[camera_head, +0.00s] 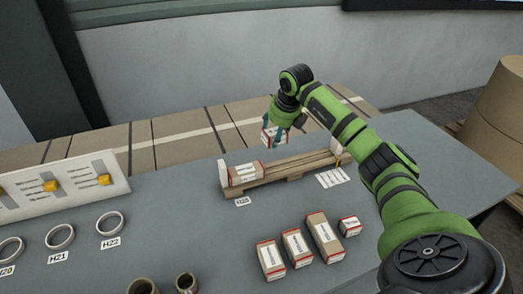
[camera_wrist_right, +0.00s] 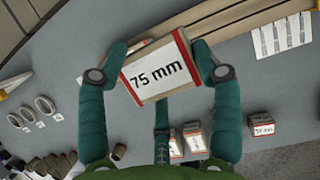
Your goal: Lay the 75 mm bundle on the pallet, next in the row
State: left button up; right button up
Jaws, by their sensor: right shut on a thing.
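My right gripper (camera_head: 273,122) is shut on a small brown bundle (camera_head: 269,134) with a white, red-edged label. In the right wrist view the held bundle's label (camera_wrist_right: 157,72) reads "75 mm", and the green fingers (camera_wrist_right: 158,75) stand at its two sides. The gripper holds it up behind the wooden pallet (camera_head: 300,167), in the head view. One bundle (camera_head: 245,173) lies at the left end of the pallet, beside a white end stop. The rest of the pallet's slats look bare. My left gripper is not in view.
Several labelled bundles (camera_head: 324,236) stand on the grey table in front of the pallet. Rings (camera_head: 110,223) lie at the left by a white panel (camera_head: 60,190) with yellow sliders. A white card (camera_head: 332,177) lies at the pallet's right end. Large brown rolls (camera_head: 494,120) stand far right.

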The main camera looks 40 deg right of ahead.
jog(key=shift+w+r, duration=0.1)
jog(key=shift+w, duration=0.15)
jog(key=shift+d+f+b, duration=0.2)
jog(key=shift+f+b, duration=0.15)
jog(key=shift+f, duration=0.1)
jog(key=shift+d+f+b, duration=0.2)
jog(key=shift+f+b, duration=0.1)
jog(key=shift+f, duration=0.15)
pick_arm(q)
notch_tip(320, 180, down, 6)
jog(key=b, duration=0.5)
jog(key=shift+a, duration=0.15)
pick_arm(e)
jog(key=shift+a+f, duration=0.15)
jog(key=shift+f, duration=3.1)
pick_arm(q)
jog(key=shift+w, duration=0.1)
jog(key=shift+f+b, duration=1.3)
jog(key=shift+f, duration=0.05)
pick_arm(e)
jog(key=shift+f, duration=2.25)
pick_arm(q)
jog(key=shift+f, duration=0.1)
pick_arm(e)
jog(key=shift+f, duration=0.15)
jog(key=o, duration=1.2)
